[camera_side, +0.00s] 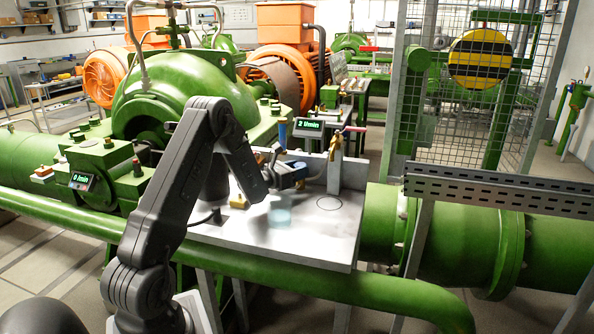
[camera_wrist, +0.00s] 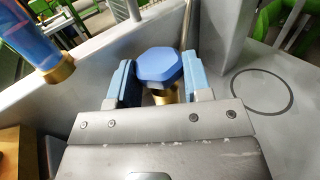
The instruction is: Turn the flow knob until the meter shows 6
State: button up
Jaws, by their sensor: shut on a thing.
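The flow knob (camera_wrist: 158,64) is a blue faceted cap on a brass stem, between my two fingers in the wrist view. My gripper (camera_wrist: 159,75) is shut on the knob from both sides. In the side view my gripper (camera_side: 294,174) is low in front of the upright panel, and the knob is mostly hidden there. The meter (camera_side: 308,127) on top of the panel has a lit green display that reads 2 l/min. A second small display (camera_side: 82,181) on the green pipework at the left appears to read 0 l/min.
A brass tap (camera_side: 336,146) with a red handle is right of the meter. A blue tube with a brass end (camera_wrist: 57,70) is left of my gripper. A drawn circle (camera_wrist: 262,91) marks bare shelf.

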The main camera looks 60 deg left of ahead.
jog(key=o, duration=0.9)
jog(key=shift+o, duration=0.2)
jog(key=s, duration=0.4)
jog(key=s+d, duration=0.1)
jog(key=s, duration=0.4)
jog(key=s+d, duration=0.1)
jog(key=s, duration=0.3)
jog(key=shift+s, duration=0.35)
